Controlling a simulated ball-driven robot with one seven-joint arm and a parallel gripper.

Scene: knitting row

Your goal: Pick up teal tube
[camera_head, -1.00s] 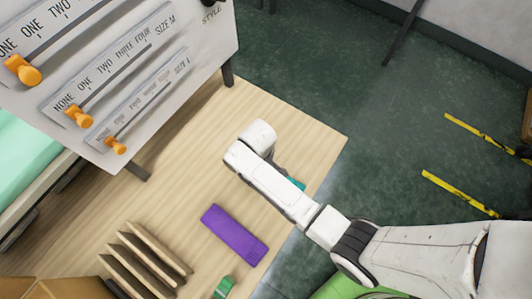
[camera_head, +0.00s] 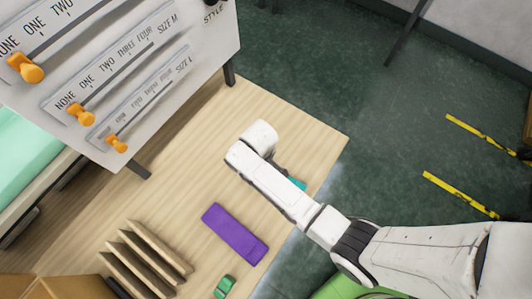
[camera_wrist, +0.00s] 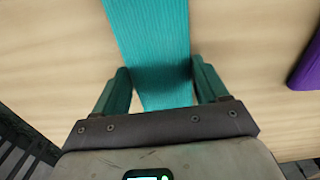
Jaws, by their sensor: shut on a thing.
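The teal tube (camera_wrist: 150,40), flat and ribbed, lies between the fingers of my gripper (camera_wrist: 161,78) in the wrist view. It runs from the top edge down toward the palm, with a finger along each side. My gripper is shut on it. In the head view only a small teal corner (camera_head: 297,184) shows past my white arm, over the right part of the wooden table. My arm hides the fingers and most of the tube there. I cannot tell whether the tube touches the table.
A purple tube (camera_head: 235,234) lies on the table (camera_head: 300,132), left of and below my arm. A green piece (camera_head: 224,287) and wooden dividers (camera_head: 150,254) are near the bottom. A sign board with orange sliders (camera_head: 80,114) stands at the left. The table's upper right is clear.

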